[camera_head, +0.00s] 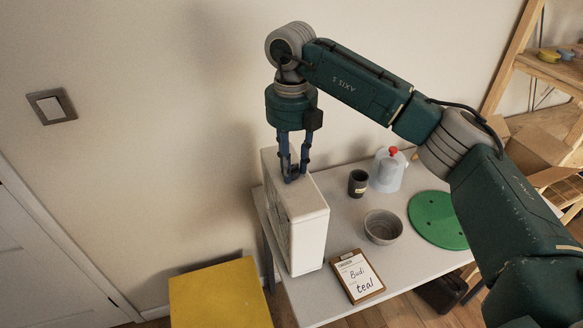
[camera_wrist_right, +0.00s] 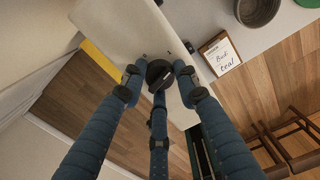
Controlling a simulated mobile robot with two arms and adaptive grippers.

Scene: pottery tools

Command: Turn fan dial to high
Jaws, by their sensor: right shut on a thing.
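The fan (camera_head: 310,225) is a white box standing on the table, with a grille on its left face in the head view. My right gripper (camera_head: 292,177) points straight down onto the fan's top. In the right wrist view, a dark round dial (camera_wrist_right: 158,70) sits on the fan's white top (camera_wrist_right: 125,30), and the fingers of my right gripper (camera_wrist_right: 160,84) are closed around it. Small dark marks show on the top near the dial. I cannot read which setting the dial points to. My left gripper is not in view.
On the table (camera_head: 335,310) are a clipboard (camera_head: 357,276), a grey bowl (camera_head: 382,227), a dark cup (camera_head: 358,183), a pale jug with a red knob (camera_head: 388,170) and a green disc (camera_head: 436,220). A yellow block (camera_head: 220,297) stands left of the table. Shelving is at right.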

